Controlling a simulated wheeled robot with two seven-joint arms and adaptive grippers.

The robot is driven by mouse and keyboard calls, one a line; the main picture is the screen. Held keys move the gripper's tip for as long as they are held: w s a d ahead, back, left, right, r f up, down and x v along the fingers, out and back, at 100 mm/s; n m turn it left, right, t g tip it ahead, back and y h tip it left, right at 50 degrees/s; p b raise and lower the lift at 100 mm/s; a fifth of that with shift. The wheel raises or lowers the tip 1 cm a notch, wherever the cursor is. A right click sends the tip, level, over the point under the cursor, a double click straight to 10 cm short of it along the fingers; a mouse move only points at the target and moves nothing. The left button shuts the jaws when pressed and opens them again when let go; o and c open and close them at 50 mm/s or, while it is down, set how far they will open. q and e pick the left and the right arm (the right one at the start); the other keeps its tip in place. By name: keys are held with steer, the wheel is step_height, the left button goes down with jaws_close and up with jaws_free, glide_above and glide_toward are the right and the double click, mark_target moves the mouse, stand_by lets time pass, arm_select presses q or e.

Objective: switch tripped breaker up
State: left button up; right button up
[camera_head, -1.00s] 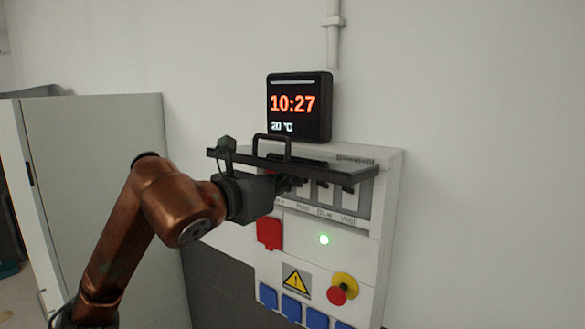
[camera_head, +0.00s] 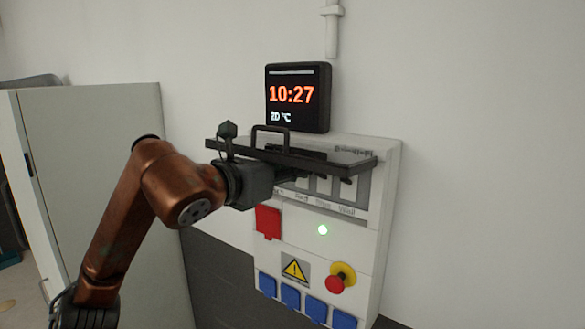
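The breaker panel (camera_head: 376,235) is a pale box on the wall. Its dark-framed clear cover (camera_head: 325,162) is swung up and stands out over a row of breaker switches (camera_head: 346,190), partly hidden by the cover and my gripper. My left gripper (camera_head: 288,176) reaches in under the cover at the left part of the breaker row. Its fingertips are hidden in shadow there, so I cannot tell whether they touch a switch. The switch positions are too small to read. A green light (camera_head: 323,230) glows below the row. My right gripper is not in view.
A black clock (camera_head: 298,98) stands above the panel. Below the row are a red socket cover (camera_head: 268,222), a red knob on yellow (camera_head: 336,283) and several blue sockets (camera_head: 291,296). A grey cabinet (camera_head: 95,180) stands at left. The wall at right is clear.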

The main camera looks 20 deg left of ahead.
arm_select(q)
steer(key=v, duration=1.2)
